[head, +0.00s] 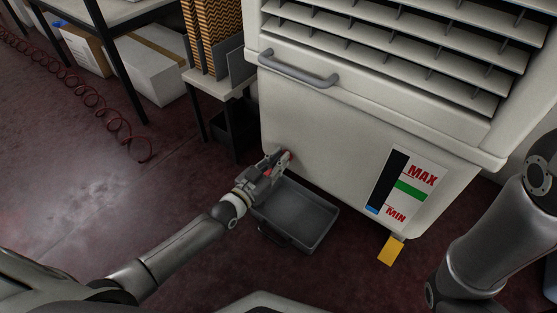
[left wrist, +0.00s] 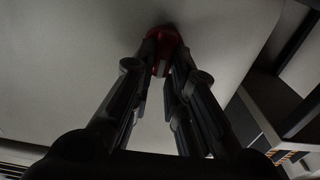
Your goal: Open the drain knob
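The red drain knob (head: 288,154) sits low on the left part of the white machine's front panel. My left gripper (head: 281,159) is at the knob, just above the grey tray. In the left wrist view, the fingers of my left gripper (left wrist: 165,58) converge on the red knob (left wrist: 164,39), one on each side, and appear shut on it. The fingers partly cover the knob. My right arm shows at the right edge of the head view, but its gripper is out of view.
A dark grey tray (head: 311,207) lies on the floor under the knob. A small table (head: 215,84) stands to the left. Red floor is open at left.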

